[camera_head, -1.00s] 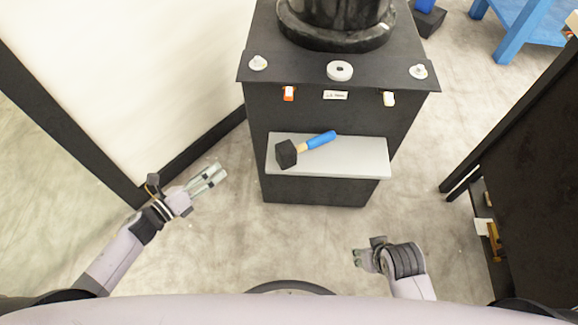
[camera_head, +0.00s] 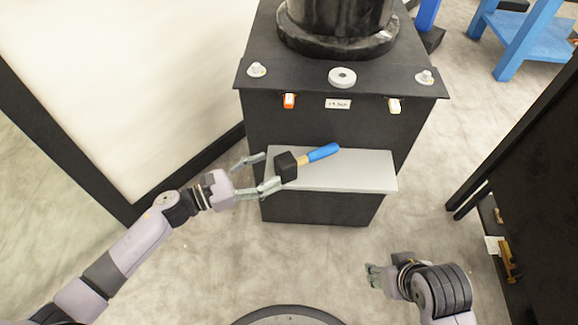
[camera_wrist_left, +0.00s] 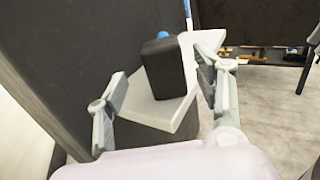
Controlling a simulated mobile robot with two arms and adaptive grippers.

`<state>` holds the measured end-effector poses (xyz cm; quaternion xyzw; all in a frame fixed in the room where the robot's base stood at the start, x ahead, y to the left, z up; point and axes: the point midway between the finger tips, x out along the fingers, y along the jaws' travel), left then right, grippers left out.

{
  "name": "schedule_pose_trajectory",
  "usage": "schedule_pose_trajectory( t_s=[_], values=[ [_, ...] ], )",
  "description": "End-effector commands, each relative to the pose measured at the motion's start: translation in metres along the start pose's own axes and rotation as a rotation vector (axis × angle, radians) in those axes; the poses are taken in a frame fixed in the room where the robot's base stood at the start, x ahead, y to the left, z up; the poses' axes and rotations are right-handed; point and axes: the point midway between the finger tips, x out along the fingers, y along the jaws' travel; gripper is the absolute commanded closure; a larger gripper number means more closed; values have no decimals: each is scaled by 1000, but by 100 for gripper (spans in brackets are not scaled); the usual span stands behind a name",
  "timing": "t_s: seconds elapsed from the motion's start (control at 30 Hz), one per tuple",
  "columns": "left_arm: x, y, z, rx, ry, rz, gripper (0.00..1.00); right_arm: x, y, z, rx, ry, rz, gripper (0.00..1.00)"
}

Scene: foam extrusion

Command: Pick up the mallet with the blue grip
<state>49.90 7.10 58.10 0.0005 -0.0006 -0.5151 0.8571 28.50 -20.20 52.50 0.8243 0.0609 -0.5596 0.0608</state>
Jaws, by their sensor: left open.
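The mallet has a black head (camera_head: 286,166), a short wooden neck and a blue grip (camera_head: 322,152). It lies on a light grey shelf (camera_head: 350,172) on the front of a black cabinet, its head toward the left end. My left gripper (camera_head: 262,172) is open just left of the mallet head, fingers pointing at it. In the left wrist view the black head (camera_wrist_left: 164,70) shows between the spread fingers, with a bit of blue grip (camera_wrist_left: 164,35) behind it. My right gripper (camera_head: 374,276) is low at the right, away from the shelf; its opening is unclear.
The black cabinet (camera_head: 320,120) carries a dark cylinder (camera_head: 340,25), knobs and an orange switch (camera_head: 289,101). A white wall panel (camera_head: 130,90) stands at the left. A dark cabinet (camera_head: 530,160) stands at the right. The floor between is clear.

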Motion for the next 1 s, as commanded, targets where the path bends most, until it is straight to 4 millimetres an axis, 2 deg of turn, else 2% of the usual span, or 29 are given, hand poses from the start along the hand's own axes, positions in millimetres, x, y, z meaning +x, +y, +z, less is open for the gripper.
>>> schedule_pose_trajectory(
  t_s=[0.27,0.5,0.6,0.87,1.0],
  values=[
    [22,-1,1,-2,-1,-1,38,0,0,0,0,2,0,60],
    [57,-4,3,-1,-1,0,38,0,0,3,0,-13,0,60],
    [65,-4,2,-2,0,0,38,0,0,1,0,-4,0,60],
    [67,-4,2,-2,1,1,38,0,0,0,0,-1,0,60],
    [67,-4,2,-2,1,1,48,0,0,0,0,-1,0,60]
  ],
)
